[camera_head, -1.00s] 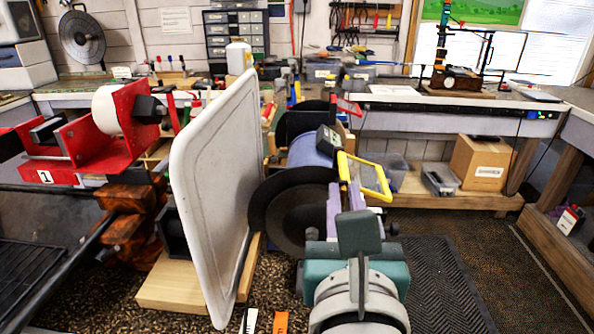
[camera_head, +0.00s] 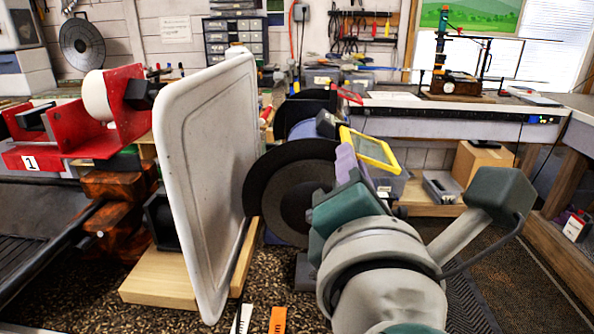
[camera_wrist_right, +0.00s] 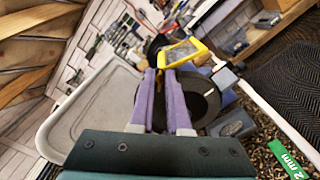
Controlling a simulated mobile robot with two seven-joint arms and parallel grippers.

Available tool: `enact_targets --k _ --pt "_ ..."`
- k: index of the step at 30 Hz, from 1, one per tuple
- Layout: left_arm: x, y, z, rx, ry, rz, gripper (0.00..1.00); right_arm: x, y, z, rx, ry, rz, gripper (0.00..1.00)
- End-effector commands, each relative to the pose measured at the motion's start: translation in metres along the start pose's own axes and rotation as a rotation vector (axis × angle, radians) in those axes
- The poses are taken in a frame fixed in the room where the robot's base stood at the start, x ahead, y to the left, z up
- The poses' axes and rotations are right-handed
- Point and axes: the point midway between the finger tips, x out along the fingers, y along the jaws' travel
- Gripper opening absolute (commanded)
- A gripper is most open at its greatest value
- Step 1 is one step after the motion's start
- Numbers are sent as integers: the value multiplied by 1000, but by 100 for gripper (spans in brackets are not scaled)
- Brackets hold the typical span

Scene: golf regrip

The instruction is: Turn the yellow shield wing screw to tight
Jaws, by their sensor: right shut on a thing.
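The yellow shield (camera_head: 370,150) is a yellow-framed pane on the grinder, tilted above its right side. It also shows in the right wrist view (camera_wrist_right: 180,53), just beyond the fingertips. My right gripper (camera_head: 344,160) reaches in from the lower right, its purple fingers at the shield's near left edge. In the right wrist view the fingers (camera_wrist_right: 160,74) are close together at the shield's lower left corner. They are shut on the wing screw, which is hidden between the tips. My left gripper is out of view.
The grinder's dark wheel (camera_head: 295,190) is just left of my right gripper. A large white board (camera_head: 208,170) stands upright left of it. A red stand (camera_head: 120,110) and a brown vise (camera_head: 115,205) are farther left. A cardboard box (camera_head: 478,165) sits on the right shelf.

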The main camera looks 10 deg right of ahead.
Motion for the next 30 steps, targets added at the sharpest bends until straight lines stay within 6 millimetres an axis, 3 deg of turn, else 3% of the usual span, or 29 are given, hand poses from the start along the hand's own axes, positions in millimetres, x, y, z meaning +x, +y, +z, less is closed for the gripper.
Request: enact_targets --k 15,30 --pt "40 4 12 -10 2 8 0 0 -4 -2 462 -1 0 0" --pt "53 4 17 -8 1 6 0 0 -3 -1 668 -1 -1 0"
